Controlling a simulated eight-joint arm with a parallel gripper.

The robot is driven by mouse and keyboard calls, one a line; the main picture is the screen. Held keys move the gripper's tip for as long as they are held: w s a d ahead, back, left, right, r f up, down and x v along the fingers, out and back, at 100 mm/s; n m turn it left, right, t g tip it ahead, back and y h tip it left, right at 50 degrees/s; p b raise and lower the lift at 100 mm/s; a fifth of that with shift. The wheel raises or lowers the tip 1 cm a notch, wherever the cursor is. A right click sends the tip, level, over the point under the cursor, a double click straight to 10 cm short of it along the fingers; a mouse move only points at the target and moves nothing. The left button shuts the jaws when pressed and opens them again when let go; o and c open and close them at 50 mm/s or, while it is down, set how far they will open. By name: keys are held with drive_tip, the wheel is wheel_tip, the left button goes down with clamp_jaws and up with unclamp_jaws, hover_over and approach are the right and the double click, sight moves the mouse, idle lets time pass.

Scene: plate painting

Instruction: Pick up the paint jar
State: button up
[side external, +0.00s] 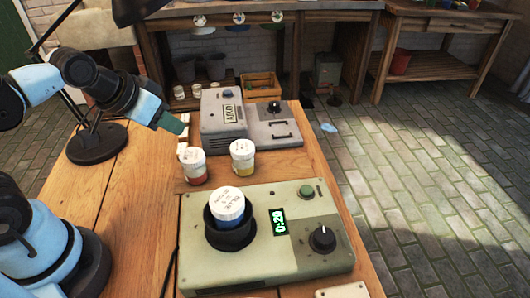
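Three paint jars with white lids show in the side external view. The jar with blue paint (229,207) sits upright in the black round holder (231,238) of the green-grey machine (305,258), whose display reads 0:20. The jar with red paint (194,169) and the jar with yellow paint (243,160) stand on the wooden table (130,215) behind that machine. My gripper (173,124) is above the table, up and left of the red jar, apart from all the jars. Its fingers are too small and edge-on to tell whether they are open.
A grey device (240,125) with a display and knob stands behind the jars. A black lamp base (97,143) is at the left. A pale flat object (342,291) is at the front edge.

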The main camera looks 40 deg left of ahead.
drive_tip(key=o, duration=1.1)
drive_tip(key=shift+w+d+r+m, duration=0.1)
drive_tip(key=shift+d+r+m, duration=0.05)
drive_tip(key=shift+d+m, duration=0.25)
drive_tip(key=d+r+m+g+h, duration=0.1)
drive_tip(key=d+r+m+g, duration=0.3)
drive_tip(key=d+m, duration=0.6)
wheel_tip(320, 180, up, 4)
drive_tip(key=r+m+g+y, duration=0.1)
drive_tip(key=m+g, duration=0.2)
drive_tip(key=m, duration=1)
hover_over(227, 199)
drive_tip(key=f, duration=0.7)
drive_tip(key=shift+w+f, duration=0.15)
drive_tip(key=shift+w, duration=0.05)
drive_tip(key=shift+s+f, duration=0.15)
drive_tip(key=shift+f, duration=1.15)
drive_tip(key=shift+s+f, duration=0.1)
drive_tip(key=shift+f, duration=1.2)
